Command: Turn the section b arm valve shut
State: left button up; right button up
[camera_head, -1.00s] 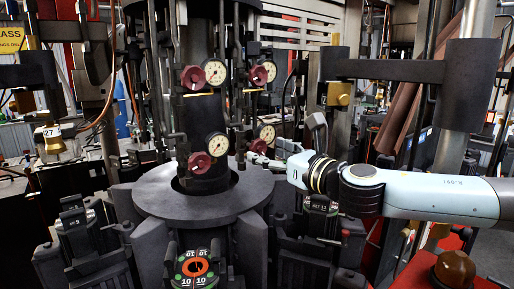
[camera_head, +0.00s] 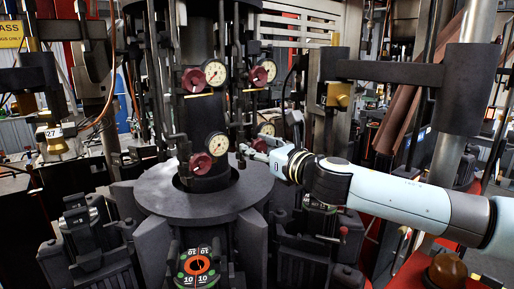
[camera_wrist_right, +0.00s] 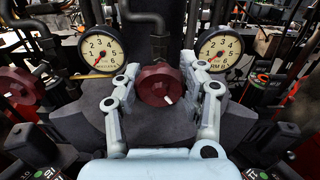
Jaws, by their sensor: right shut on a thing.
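A dark red round valve knob (camera_wrist_right: 160,86) with a white mark on its lower right sits between the fingers of my right gripper (camera_wrist_right: 158,80) in the right wrist view. The grey fingers close on its two sides. In the head view my right gripper (camera_head: 247,151) is at the lower right knob (camera_head: 259,145), partly hiding it. Two dial gauges (camera_wrist_right: 100,50) and (camera_wrist_right: 217,51) flank the knob in the wrist view; their small labels are hard to read. My left gripper is not in view.
Other red knobs sit on the column at upper left (camera_head: 194,80), upper right (camera_head: 258,76) and lower left (camera_head: 200,163). Thin pipes and rods stand close around. A round dark plate (camera_head: 210,203) lies below, with moulds around it.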

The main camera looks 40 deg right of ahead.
jog(key=c, duration=0.3)
